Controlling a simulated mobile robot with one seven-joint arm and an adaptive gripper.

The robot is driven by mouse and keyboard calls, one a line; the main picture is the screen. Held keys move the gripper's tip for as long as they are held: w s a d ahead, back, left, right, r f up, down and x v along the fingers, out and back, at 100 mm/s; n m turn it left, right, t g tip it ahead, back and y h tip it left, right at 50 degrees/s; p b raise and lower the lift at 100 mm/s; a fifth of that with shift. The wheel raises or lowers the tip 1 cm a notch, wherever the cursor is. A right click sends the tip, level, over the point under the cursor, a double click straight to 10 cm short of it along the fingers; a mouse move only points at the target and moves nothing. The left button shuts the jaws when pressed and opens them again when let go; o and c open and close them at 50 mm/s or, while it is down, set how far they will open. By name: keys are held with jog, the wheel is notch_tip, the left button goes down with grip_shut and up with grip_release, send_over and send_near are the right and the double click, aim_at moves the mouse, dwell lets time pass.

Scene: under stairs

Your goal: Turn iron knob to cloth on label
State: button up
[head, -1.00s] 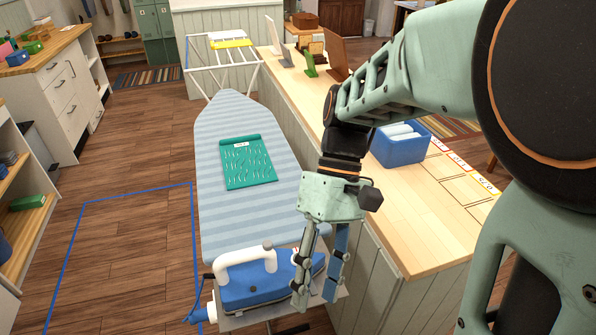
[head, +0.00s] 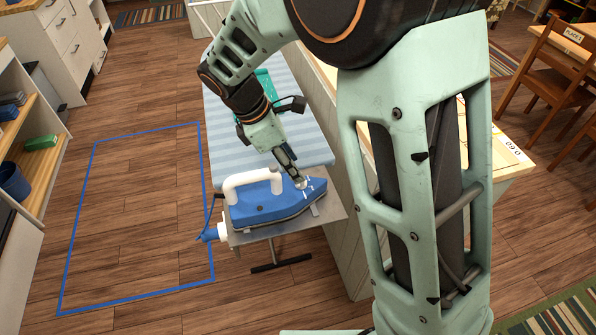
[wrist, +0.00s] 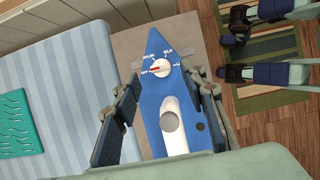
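The blue iron (head: 270,204) with a white handle (head: 252,180) rests on the grey plate at the near end of the ironing board. In the wrist view, its white round knob (wrist: 161,68) sits near the iron's nose, with a red mark pointing left at OFF. NYLON and SILK are printed around it; a further mark on the right is unclear. My gripper (head: 300,183) points down over the nose. Its fingers (wrist: 161,78) are apart, one on each side of the knob. The teal cloth (wrist: 15,122) lies on the board, its label not visible now.
The striped ironing board (head: 312,140) extends behind the iron, beside a wooden counter (head: 505,155). Blue tape (head: 85,230) outlines a clear floor area on the left. Shelves (head: 35,165) stand at the far left. A chair (head: 550,70) is at the right.

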jog(key=shift+x, duration=2.1)
jog(key=shift+c, duration=0.4)
grip_shut()
